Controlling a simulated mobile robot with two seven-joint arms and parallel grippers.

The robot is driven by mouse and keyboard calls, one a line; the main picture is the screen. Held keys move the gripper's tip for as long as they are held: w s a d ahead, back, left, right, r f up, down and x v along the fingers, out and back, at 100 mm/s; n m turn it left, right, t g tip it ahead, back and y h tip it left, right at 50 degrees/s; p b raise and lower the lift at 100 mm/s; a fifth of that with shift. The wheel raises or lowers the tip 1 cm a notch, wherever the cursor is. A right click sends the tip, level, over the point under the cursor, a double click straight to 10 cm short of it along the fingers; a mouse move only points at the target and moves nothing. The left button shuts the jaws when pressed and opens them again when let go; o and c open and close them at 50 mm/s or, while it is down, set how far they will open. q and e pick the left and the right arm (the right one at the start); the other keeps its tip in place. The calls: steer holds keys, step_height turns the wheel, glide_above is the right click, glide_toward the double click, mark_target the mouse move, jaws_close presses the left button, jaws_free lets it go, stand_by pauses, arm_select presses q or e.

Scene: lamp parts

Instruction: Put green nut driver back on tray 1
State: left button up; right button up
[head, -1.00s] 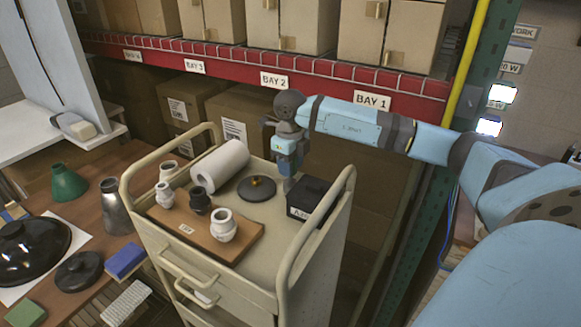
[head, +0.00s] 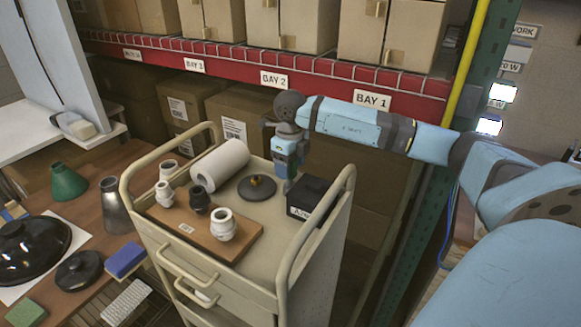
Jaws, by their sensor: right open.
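My right gripper (head: 288,183) points down over the cart's top, between a round black lid and a small black box. It is open, and I see nothing held in it. I cannot make out a green nut driver in the head view. No label reading tray 1 is legible; the cart top (head: 212,272) is a beige tray-like surface with raised rails. My left gripper is not in view.
A wooden board (head: 187,228) with white and dark pots sits on the cart, beside a paper roll (head: 220,164), the black lid (head: 257,188) and the black box (head: 308,197). A table with lamp parts stands left. Shelving with boxes rises behind.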

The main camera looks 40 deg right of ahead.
step_height(320, 180, up, 11)
steer(key=shift+r, duration=0.2)
stand_by(0.6)
